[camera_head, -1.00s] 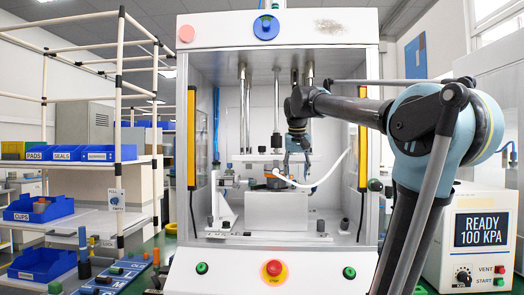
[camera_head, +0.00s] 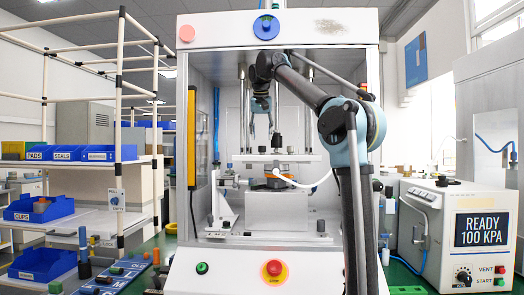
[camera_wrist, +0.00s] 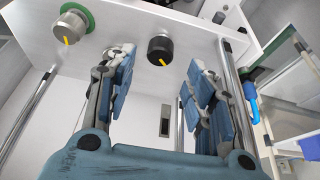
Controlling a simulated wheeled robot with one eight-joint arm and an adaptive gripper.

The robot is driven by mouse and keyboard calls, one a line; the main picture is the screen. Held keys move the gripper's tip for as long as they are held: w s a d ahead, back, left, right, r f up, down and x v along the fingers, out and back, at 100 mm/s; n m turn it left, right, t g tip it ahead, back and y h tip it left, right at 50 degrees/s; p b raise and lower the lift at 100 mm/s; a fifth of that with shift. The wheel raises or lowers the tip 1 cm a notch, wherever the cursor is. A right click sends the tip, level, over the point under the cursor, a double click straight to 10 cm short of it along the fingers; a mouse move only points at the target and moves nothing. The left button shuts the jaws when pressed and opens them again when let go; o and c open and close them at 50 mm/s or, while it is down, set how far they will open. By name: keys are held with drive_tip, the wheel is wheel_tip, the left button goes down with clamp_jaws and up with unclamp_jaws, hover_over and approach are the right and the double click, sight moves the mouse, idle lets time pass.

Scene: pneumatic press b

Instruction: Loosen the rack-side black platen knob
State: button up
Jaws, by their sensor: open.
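In the wrist view, a black knob (camera_wrist: 160,48) with a yellow mark stands on a white plate. It appears between the spread fingertips of my gripper (camera_wrist: 158,62), with no visible contact. A silver knob (camera_wrist: 72,25) with a green base and yellow mark is at upper left. In the head view, my gripper (camera_head: 261,128) is open and empty, pointing down above the white platen (camera_head: 305,158) inside the press. A dark knob (camera_head: 276,141) stands on the platen slightly right of the gripper. I cannot tell whether it is the wrist view's black knob.
Vertical metal rods (camera_head: 243,100) stand around the gripper in the press. A white hose (camera_head: 312,184) curves below the platen. The rack (camera_head: 120,100) with blue bins is at left. The control box (camera_head: 470,235) is at right, reading READY 100 KPA.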

sight(262, 150)
drive_tip(key=shift+x, duration=3.3)
drive_tip(key=shift+c, duration=0.6)
drive_tip(key=c, duration=1)
